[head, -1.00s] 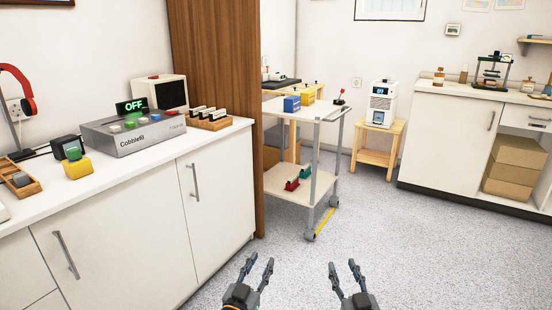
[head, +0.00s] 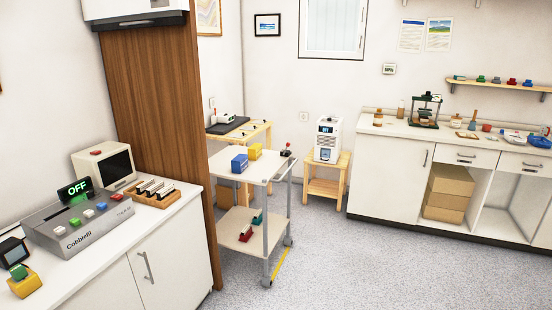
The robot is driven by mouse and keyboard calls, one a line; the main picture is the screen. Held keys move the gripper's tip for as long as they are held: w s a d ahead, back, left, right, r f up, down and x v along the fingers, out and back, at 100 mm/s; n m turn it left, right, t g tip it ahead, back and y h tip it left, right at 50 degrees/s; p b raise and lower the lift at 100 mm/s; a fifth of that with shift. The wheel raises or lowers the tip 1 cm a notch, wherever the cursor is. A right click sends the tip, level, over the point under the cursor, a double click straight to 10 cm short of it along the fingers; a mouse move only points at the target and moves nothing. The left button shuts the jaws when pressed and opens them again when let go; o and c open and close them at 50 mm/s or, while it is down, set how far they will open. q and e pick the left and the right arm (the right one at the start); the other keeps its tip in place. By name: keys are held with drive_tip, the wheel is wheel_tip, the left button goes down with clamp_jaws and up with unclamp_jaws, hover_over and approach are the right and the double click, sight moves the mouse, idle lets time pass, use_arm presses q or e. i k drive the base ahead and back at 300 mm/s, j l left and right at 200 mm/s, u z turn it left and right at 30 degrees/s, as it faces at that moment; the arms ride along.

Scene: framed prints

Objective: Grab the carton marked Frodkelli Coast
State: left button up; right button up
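No marking that reads Frodkelli Coast can be made out in the head view. Brown cardboard boxes (head: 449,194) are stacked in the open bay under the right-hand counter, with no readable lettering from here. A small blue box (head: 240,163) and a yellow box (head: 255,151) stand on the top shelf of the white trolley (head: 270,172); any lettering on them is too small to read. Neither of my grippers is in view.
The left counter (head: 135,235) holds the grey Cobblefil machine (head: 78,224) with an OFF sign. A wooden partition (head: 165,130) stands behind it. A wooden stand (head: 327,188) holds a white device. Speckled floor (head: 350,260) is clear between trolley and right counter (head: 392,183).

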sight(254, 152)
drive_tip(key=i+l+z, duration=0.25)
drive_tip(key=i, duration=0.8)
drive_tip(key=i+z, duration=0.3)
drive_tip(key=i, duration=0.75)
